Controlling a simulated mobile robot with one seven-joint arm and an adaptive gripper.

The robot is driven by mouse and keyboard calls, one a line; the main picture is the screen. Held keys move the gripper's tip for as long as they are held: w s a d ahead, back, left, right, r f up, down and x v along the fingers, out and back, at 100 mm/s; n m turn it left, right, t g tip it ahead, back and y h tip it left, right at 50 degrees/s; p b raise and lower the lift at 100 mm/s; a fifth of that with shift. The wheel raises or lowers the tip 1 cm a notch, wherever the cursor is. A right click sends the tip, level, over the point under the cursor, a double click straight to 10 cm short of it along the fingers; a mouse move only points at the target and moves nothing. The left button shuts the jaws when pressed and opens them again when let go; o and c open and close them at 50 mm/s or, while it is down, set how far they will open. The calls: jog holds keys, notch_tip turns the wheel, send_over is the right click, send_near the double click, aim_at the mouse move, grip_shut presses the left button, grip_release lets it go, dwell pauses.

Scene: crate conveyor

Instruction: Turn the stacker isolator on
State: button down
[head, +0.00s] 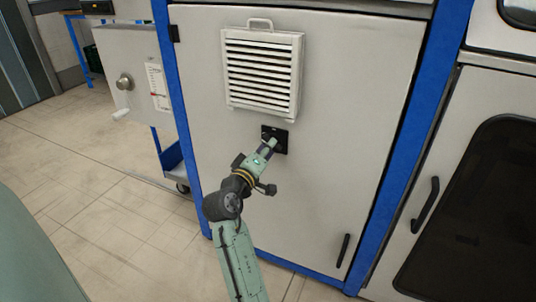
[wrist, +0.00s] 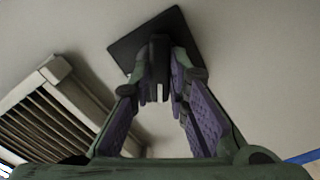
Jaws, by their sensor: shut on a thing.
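The isolator (head: 281,147) is a black square plate on the light grey cabinet door, just below the louvred vent. In the wrist view its plate (wrist: 128,46) sits tilted, with a dark handle (wrist: 158,58) standing out from its middle. My gripper (head: 268,144) reaches up to the isolator from below and left and covers part of it. In the wrist view my gripper (wrist: 160,82) has its purple-padded fingers on either side of the handle, shut on it. The fingers hide part of the handle, and I can read no markings on the plate.
A louvred vent (head: 262,70) juts from the door (head: 335,110) above my gripper. Blue posts (head: 413,130) frame the door. A black door handle (head: 343,250) is low on the right. Tiled floor (head: 105,225) lies open at left.

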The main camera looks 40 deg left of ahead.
jog(key=m+b, duration=0.8)
jog(key=m, duration=0.3)
jog(key=shift+m, duration=0.4)
dwell(0.3)
jog(key=c, duration=1.5)
grip_release()
jog(key=shift+c, duration=0.2)
